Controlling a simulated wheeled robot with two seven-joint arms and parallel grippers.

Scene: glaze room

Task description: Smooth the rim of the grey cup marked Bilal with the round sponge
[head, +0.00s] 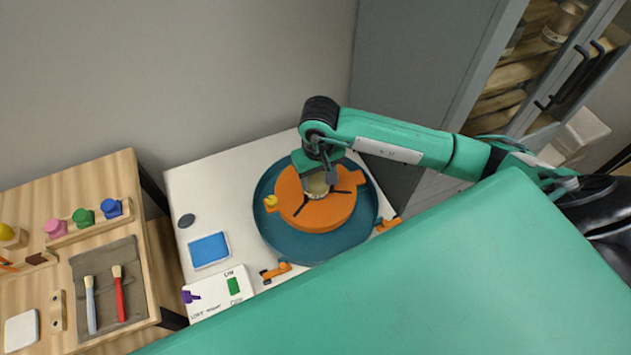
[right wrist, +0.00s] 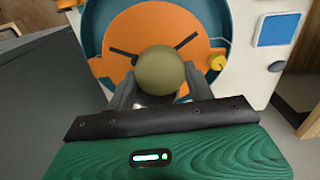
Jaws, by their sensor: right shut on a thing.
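My right gripper (head: 318,178) is shut on a round olive-tan thing, which looks like the round sponge (right wrist: 160,70). It is over the middle of the orange disc (head: 300,213) on the round teal wheel (head: 282,243). In the right wrist view my gripper's fingers (right wrist: 160,82) stand on both sides of the sponge. A pale curved edge (head: 318,195) shows just under it in the head view and may be the cup. The gripper and sponge hide most of it, so I can read no name and cannot tell if they touch. My left gripper is not in view.
The white table holds a blue panel (head: 209,250), a grey oval (head: 187,220) and a card (head: 215,293). A yellow knob (head: 271,202) sits at the disc's edge. A wooden table (head: 100,180) with brushes and coloured knobs stands left. A grey cabinet (head: 425,60) stands behind.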

